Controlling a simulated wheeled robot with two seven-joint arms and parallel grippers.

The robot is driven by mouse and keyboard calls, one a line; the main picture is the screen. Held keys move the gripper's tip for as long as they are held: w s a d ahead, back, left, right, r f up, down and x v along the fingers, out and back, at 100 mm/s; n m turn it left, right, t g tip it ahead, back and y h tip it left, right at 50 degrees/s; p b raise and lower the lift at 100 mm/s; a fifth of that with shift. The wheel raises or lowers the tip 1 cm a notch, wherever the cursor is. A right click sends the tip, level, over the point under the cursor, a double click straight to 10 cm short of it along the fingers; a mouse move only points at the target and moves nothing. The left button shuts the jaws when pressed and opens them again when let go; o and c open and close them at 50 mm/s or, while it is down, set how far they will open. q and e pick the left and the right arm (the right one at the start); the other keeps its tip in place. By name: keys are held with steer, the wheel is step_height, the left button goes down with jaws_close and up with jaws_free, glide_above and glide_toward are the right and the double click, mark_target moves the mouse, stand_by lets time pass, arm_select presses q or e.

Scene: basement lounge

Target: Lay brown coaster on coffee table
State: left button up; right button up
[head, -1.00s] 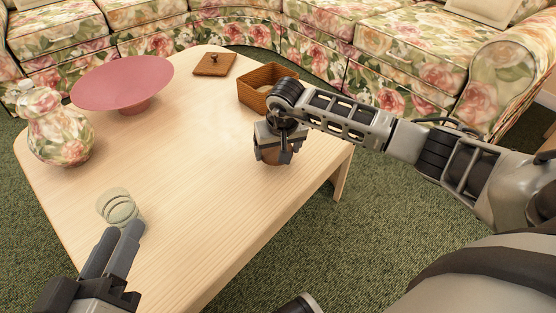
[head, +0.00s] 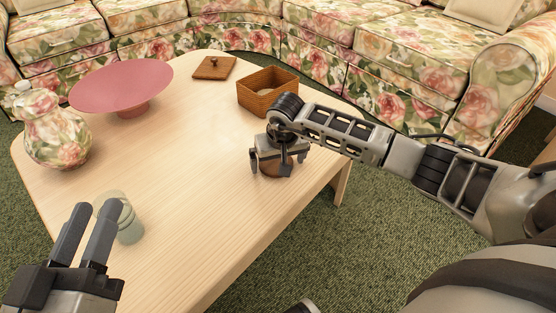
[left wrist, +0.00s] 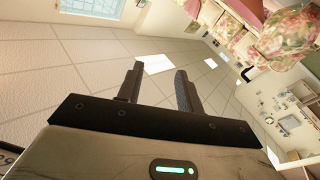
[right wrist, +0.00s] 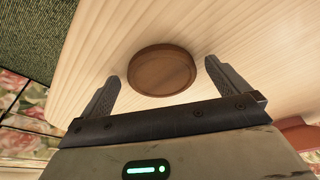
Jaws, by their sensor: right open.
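The brown coaster (right wrist: 162,70) is a round wooden disc lying flat on the pale wood coffee table (head: 185,165), near its right edge. In the head view the coaster (head: 272,170) is partly hidden beneath my right gripper (head: 276,172). My right gripper is open, with its fingers apart on either side of the coaster; the right wrist view shows a gap at each finger (right wrist: 160,85). My left gripper (head: 91,212) is open and empty over the table's near left side, and its parted fingers also show in the left wrist view (left wrist: 156,82).
A greenish glass (head: 129,222) stands beside my left fingers, partly hidden. A pink bowl (head: 122,85), a floral vase (head: 55,135), a woven box (head: 268,95) and a wooden lid (head: 214,68) are on the table. The table's middle is clear. A floral sofa (head: 330,50) stands behind.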

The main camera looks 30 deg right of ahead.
steer(key=p+v, duration=0.2)
steer(key=v, duration=0.2)
steer(key=shift+w+d+r, duration=0.1)
steer(key=shift+r, duration=0.25)
arm_select(q)
steer(key=shift+s+f+n+g+y+p, duration=0.15)
steer(key=shift+s+f+g+y+p, duration=0.2)
steer(key=shift+f+g+p, duration=0.25)
steer(key=shift+s+f+n+g+y+p, duration=0.2)
steer(key=shift+s+f+g+y+p, duration=0.15)
steer(key=shift+f, duration=0.45)
steer(key=shift+s+f+n+g+y+p, duration=0.15)
steer(key=shift+s+f+g+y+p, duration=0.2)
steer(key=shift+f+g+p, duration=0.3)
arm_select(e)
steer(key=v, duration=0.7)
steer(key=shift+r, duration=0.3)
arm_select(q)
steer(key=shift+w, duration=0.1)
